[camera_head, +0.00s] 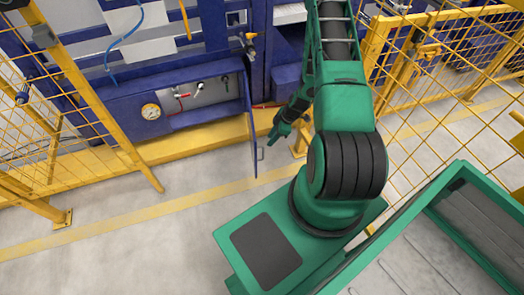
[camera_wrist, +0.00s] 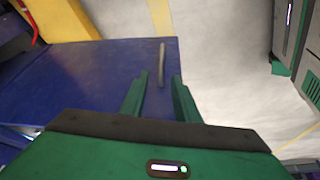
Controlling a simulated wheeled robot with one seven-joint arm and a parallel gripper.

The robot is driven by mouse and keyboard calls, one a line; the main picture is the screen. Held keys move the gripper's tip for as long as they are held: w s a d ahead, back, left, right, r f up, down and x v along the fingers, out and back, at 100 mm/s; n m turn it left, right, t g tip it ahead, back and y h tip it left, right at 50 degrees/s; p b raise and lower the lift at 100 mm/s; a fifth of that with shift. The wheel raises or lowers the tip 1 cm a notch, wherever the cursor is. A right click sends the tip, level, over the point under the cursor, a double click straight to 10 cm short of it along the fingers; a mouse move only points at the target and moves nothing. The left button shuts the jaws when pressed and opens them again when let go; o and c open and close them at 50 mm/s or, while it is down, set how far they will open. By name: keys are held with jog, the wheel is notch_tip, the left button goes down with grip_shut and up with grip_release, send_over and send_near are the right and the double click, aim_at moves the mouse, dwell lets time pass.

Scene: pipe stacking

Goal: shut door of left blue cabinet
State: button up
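The left blue cabinet (camera_head: 185,122) stands low at the left in the head view, its front open, showing a gauge and valves inside. Its blue door (camera_head: 250,128) stands open, seen nearly edge-on, swung out toward the camera. The door's grey handle (camera_head: 261,153) is near its free end. In the wrist view the door panel (camera_wrist: 85,75) fills the left and middle, with the handle (camera_wrist: 162,65) ahead between the finger lines. My gripper (camera_head: 271,142) is right of the door, close to it. Its two green fingers (camera_wrist: 160,77) are apart with nothing between them; contact with the door cannot be told.
A yellow floor beam (camera_head: 170,148) runs below the cabinet. Yellow mesh fences stand at the left (camera_head: 75,85) and right (camera_head: 440,125). A green-framed bin (camera_head: 425,245) is at the lower right. Grey floor (camera_head: 150,235) is clear in front of the cabinet.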

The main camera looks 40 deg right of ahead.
aim_at(263, 149)
jog(key=x, duration=1.1)
grip_shut()
